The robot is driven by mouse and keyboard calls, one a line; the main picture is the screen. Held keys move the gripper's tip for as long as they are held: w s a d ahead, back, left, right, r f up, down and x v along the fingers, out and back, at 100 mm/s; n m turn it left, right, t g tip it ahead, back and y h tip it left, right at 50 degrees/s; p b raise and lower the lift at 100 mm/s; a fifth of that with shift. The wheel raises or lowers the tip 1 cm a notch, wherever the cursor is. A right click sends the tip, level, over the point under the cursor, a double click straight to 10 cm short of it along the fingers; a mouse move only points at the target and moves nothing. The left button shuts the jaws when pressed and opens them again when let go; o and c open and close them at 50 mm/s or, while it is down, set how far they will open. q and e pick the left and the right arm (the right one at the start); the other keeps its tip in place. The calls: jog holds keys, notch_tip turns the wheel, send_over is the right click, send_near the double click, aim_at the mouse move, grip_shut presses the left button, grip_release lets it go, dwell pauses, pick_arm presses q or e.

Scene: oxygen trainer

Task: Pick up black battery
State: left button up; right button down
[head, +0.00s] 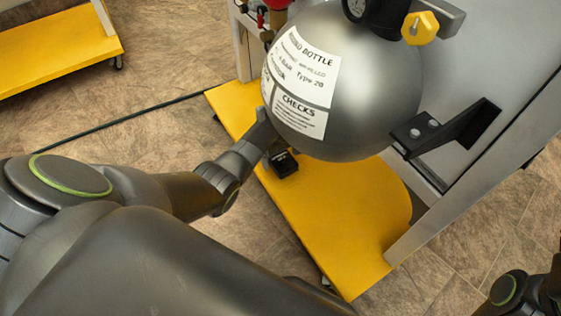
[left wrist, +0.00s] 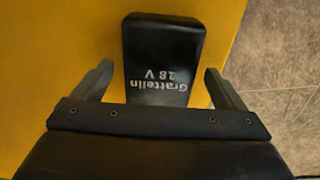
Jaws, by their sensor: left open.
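The black battery (head: 284,165) lies on the yellow base plate (head: 330,225) below the silver bottle. My left gripper (left wrist: 158,80) is open, with one finger on each side of the battery's near part and a gap on both sides. In the head view my left gripper (head: 265,140) is beside the battery, close under the bottle, and partly covers it. My right gripper does not show clearly; only a piece of my right arm is at the lower right corner.
The large silver bottle (head: 390,90) with white labels hangs just above my left gripper. A black bracket (head: 450,130) juts out on the right. A black cable (head: 130,120) crosses the floor. Another yellow platform (head: 55,50) stands at the upper left.

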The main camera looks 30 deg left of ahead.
pick_arm(q)
jog(key=shift+c, duration=0.3)
jog(key=c, duration=1.2)
jog(key=shift+c, duration=0.2)
jog(key=shift+r, duration=0.2)
